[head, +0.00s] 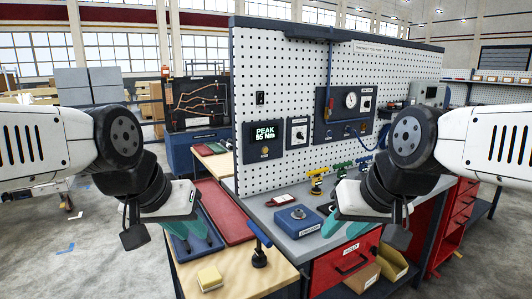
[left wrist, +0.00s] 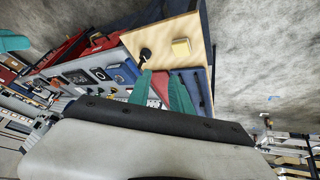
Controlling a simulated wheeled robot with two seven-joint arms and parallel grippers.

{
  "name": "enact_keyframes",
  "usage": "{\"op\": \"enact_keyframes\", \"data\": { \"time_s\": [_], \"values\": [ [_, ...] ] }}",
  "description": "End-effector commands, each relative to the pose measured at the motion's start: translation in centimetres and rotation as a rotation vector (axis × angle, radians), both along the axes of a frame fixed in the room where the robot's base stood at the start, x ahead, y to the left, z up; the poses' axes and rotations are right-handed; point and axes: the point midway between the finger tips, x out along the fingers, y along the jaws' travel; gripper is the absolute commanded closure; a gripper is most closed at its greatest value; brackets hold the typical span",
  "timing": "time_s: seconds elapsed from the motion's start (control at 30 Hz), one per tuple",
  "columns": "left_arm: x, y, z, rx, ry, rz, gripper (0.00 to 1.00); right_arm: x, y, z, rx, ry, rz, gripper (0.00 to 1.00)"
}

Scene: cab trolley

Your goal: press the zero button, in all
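A dark readout box (head: 266,138) showing "PEAK 55 Nm" is mounted on the white pegboard. A small round yellowish button (head: 265,151) sits below its display; its label is too small to read. My left gripper (head: 193,238) is low and left of the box, above the blue tray, with its teal fingers apart and nothing between them. Its fingers also show in the left wrist view (left wrist: 166,92). My right gripper (head: 379,234) is over the front of the grey bench, right of and below the box, with its teal fingers apart and empty. Neither gripper touches the box.
A wooden table (head: 240,272) holds a yellow block (head: 210,278), a blue-handled upright tool (head: 259,245) and a red tray (head: 224,212). The grey bench carries a blue box (head: 298,221) and coloured stands (head: 317,181). A gauge panel (head: 345,112) hangs right of the readout.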

Motion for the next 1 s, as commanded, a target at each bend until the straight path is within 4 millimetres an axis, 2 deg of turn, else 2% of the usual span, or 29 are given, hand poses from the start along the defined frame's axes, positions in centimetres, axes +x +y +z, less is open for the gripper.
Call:
{"op": "enact_keyframes", "data": {
  "time_s": [0.03, 0.1, 1.0],
  "values": [
    [0.01, 0.0, -0.01, 0.0, 0.0, 0.0, 0.87, 0.0, 0.0, 0.0, 0.0, 0.0, 0.0, 0.64],
    [0.01, 0.0, -0.01, 0.0, 0.0, 0.0, 1.0, 0.01, 0.0, -0.01, 0.0, 0.0, 0.0, 0.64],
    [0.01, 0.0, -0.01, 0.0, 0.0, 0.0, 1.0, 0.01, 0.0, -0.01, 0.0, 0.0, 0.0, 0.64]
  ]
}}
